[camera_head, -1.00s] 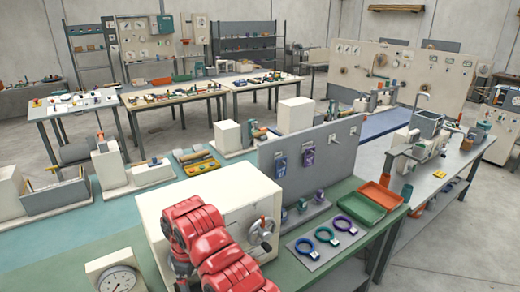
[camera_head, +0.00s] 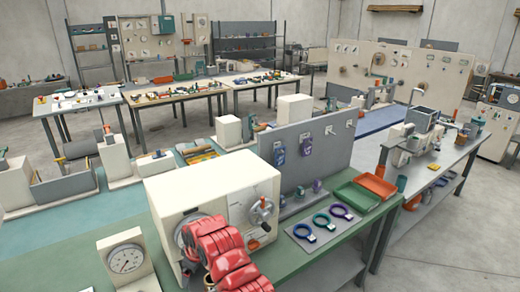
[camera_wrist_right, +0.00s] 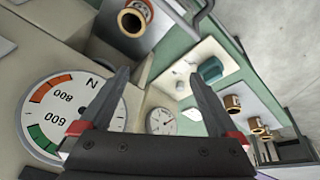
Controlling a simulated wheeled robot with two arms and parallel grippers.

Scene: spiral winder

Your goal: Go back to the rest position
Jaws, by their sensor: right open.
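My right gripper (camera_wrist_right: 158,73) is open and empty in the right wrist view. Its left finger overlaps a large dial gauge (camera_wrist_right: 50,118) marked N, 600 and 800; I cannot tell whether they touch. My red arm (camera_head: 228,255) rises from the bottom of the head view in front of the cream machine box (camera_head: 215,180). The gripper itself cannot be made out there. My left gripper is in neither current view.
A cream block with a dial gauge (camera_head: 126,258) stands left of my arm on the green bench. A grey panel (camera_head: 330,145), a green tray (camera_head: 357,197), an orange tray (camera_head: 377,186) and coloured rings (camera_head: 322,219) are to the right. Open floor (camera_head: 450,245) lies at the lower right.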

